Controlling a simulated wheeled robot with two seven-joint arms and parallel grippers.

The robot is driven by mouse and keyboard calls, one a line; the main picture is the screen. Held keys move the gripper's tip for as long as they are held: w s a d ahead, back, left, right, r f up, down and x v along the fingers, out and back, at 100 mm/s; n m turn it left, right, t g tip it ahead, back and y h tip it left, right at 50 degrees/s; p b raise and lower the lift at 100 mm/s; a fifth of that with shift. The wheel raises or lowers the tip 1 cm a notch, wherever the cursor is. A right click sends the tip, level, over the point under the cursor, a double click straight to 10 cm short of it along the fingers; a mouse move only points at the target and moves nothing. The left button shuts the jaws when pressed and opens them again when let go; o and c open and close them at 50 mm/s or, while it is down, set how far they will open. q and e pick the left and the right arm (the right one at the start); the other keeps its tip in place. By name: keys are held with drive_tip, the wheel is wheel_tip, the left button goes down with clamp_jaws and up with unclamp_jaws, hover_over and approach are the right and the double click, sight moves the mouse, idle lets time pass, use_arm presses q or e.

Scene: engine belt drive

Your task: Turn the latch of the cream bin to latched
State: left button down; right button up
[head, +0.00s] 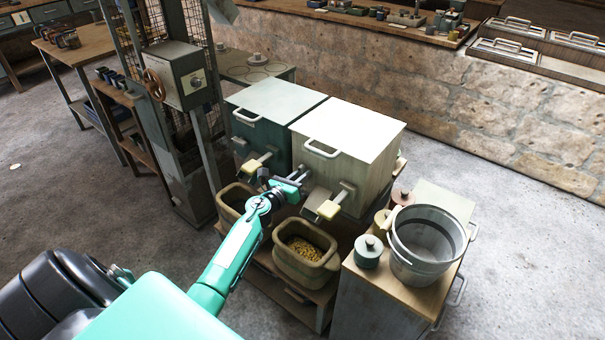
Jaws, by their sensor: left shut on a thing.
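The cream bin (345,133) stands to the right of the green bin (276,103), with a handle on its upper front. A small grey latch (303,172) sits low at the left of its front. My left gripper (294,182) is at this latch and shut on it, at the front between the two bins. The gripper covers part of the latch, so its exact turn is hard to tell. My right gripper is not in view.
A tub with yellow grain (301,252) stands below the cream bin, and another tub (233,198) is left of it. A metal bucket (427,243) and lidded jars (368,250) stand on a cabinet at right. A caged hoist column (185,130) stands at left.

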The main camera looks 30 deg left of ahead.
use_arm(q)
drive_tip(key=n+p, duration=0.1)
drive_tip(key=n, duration=0.2)
drive_tip(key=shift+d+n, duration=0.15)
drive_tip(key=shift+n, duration=1.15)
drive_tip(key=shift+n+p, duration=0.4)
drive_tip(key=shift+n, duration=1.4)
drive_tip(key=shift+f+n+p, duration=0.1)
drive_tip(key=shift+n+p, duration=0.4)
drive_tip(key=shift+n, duration=0.4)
drive_tip(key=shift+n+p, duration=0.5)
drive_tip(key=shift+n, duration=1.5)
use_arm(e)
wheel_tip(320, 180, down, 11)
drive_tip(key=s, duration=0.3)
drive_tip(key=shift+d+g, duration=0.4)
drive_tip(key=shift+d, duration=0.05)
use_arm(q)
drive_tip(key=shift+f, duration=0.1)
